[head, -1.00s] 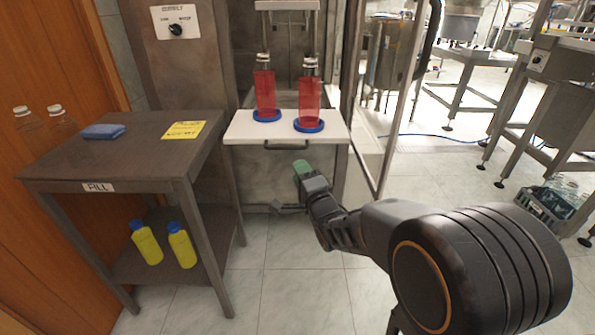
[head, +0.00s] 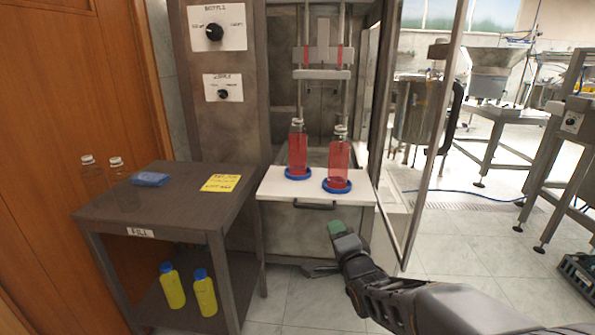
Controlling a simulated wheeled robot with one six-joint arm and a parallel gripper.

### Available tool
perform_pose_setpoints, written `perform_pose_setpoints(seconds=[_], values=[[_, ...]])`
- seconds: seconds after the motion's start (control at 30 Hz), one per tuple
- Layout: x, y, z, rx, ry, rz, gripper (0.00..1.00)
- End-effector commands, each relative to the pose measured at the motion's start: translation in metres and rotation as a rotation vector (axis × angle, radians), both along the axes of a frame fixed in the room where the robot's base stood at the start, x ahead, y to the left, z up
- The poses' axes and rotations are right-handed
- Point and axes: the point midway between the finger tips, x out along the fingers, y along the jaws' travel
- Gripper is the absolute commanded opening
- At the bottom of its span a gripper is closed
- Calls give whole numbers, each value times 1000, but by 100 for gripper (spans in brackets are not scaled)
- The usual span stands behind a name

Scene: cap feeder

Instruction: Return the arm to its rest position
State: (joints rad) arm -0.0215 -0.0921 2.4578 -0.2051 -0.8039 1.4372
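My arm (head: 400,298) reaches in from the lower right of the head view. My gripper (head: 337,227), with a green fingertip showing, is in front of and below the white shelf of the feeder machine. It appears apart from the shelf. I cannot see a gap between its fingers, and nothing is visibly held.
Two red-filled bottles (head: 297,150) (head: 339,160) stand upright on blue rings on the white shelf (head: 270,190). Yellow bottles (head: 172,287) stand below. An open door (head: 430,130) is right.

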Motion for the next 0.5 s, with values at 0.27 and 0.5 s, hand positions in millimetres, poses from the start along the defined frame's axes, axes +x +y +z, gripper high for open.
perform_pose_setpoints(seconds=[0.27, 0.5], values=[[-34, -22, 108, -472, 335, -24, 37], [-91, -34, 178, -829, 639, 146, 37]])
